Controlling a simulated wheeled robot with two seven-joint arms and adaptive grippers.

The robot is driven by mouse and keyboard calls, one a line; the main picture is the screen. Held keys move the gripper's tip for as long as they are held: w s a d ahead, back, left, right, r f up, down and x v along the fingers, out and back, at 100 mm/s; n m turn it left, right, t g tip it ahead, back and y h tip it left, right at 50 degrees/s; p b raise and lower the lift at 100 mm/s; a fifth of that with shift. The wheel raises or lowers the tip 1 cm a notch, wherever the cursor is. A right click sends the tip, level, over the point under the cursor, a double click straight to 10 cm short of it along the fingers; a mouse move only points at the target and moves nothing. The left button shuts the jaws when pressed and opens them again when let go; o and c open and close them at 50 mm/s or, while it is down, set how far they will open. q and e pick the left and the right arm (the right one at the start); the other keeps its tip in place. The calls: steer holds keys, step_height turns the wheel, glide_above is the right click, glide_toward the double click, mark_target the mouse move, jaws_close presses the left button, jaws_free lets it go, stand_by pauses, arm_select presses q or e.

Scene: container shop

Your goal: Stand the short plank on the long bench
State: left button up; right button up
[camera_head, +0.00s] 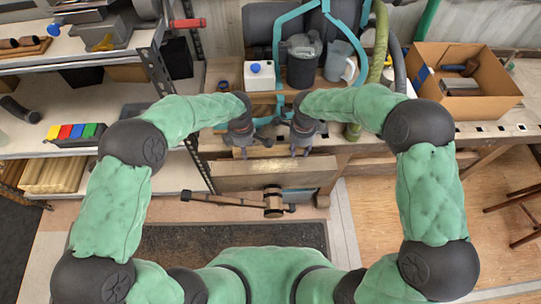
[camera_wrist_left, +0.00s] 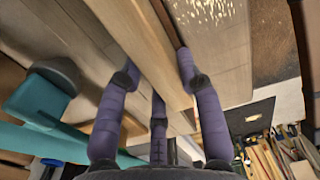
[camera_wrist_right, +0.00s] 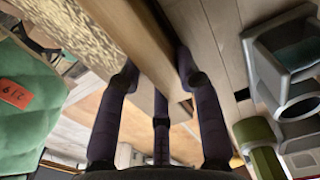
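The short plank (camera_head: 275,178) is a pale wooden board in front of the bench's near edge in the head view, lying left to right. My left gripper (camera_head: 243,153) is at its left part and my right gripper (camera_head: 301,152) at its right part. In the left wrist view the fingers straddle the plank (camera_wrist_left: 150,50), one on each side, close against it. The right wrist view shows the same with the plank (camera_wrist_right: 140,40). The long bench (camera_head: 480,129) is the wooden workbench behind. Whether the plank touches it is unclear.
On the bench stand a white jug (camera_head: 259,76), a black bucket (camera_head: 303,62) and a cardboard box (camera_head: 467,80). Hoses (camera_head: 379,45) hang at the back. A shelf with coloured bins (camera_head: 75,133) is at left. A brown mallet-like thing (camera_head: 272,204) shows below the plank.

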arm_select(q)
jaws_close()
arm_select(e)
jaws_close()
